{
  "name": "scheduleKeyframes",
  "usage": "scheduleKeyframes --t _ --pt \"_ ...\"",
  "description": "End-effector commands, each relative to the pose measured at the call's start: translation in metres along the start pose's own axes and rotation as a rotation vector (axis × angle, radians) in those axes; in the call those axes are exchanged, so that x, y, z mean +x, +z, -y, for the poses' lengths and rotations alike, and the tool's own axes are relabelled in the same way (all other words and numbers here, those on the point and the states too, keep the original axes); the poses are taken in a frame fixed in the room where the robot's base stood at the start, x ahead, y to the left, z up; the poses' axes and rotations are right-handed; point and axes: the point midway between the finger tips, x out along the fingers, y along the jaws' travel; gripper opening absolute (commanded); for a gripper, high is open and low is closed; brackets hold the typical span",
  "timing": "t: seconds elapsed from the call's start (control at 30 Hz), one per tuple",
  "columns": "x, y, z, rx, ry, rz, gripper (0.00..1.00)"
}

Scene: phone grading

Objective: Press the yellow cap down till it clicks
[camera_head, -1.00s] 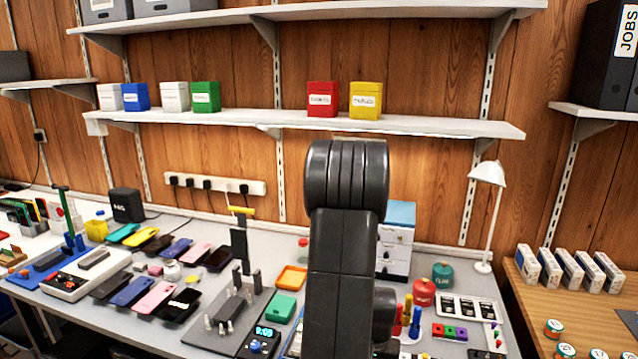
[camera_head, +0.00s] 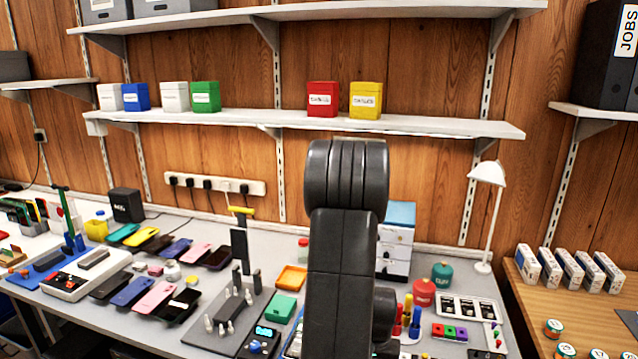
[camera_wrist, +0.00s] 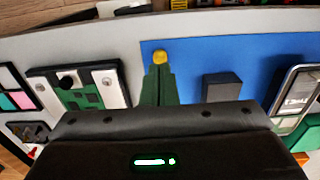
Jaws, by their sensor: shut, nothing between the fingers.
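In the wrist view the yellow cap (camera_wrist: 159,57) shows as a small rounded yellow top over the blue mat (camera_wrist: 200,55). My gripper (camera_wrist: 158,68) is shut and empty, its dark green fingers pointing at the cap. The fingertips overlap the cap's near edge in the picture; whether they touch it or hover above it I cannot tell. The fingers hide the cap's near side and whatever is under it. In the head view my own arm blocks the gripper and the cap.
A dark block (camera_wrist: 222,87) stands right of the fingers, and a phone (camera_wrist: 298,92) lies further right. A green board with pale side bars (camera_wrist: 82,88) lies left. In the head view, red and teal jars (camera_head: 424,292) stand right of my arm.

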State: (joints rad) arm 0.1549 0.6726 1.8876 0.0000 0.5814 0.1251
Motion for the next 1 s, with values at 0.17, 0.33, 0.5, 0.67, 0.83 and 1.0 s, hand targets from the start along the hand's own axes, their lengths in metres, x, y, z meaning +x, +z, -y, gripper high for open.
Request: scheduleKeyframes --t 0.17,0.33,0.5,0.67,0.83,1.0 --pt "0.003 0.000 0.000 0.000 0.000 0.000 0.00" --pt "0.007 0.000 0.000 0.000 0.000 0.000 0.00" --pt "0.010 0.000 0.000 0.000 0.000 0.000 0.00" --pt "0.013 0.000 0.000 0.000 0.000 0.000 0.00" --pt "0.016 0.000 0.000 0.000 0.000 0.000 0.00" --pt "0.019 0.000 0.000 0.000 0.000 0.000 0.00"
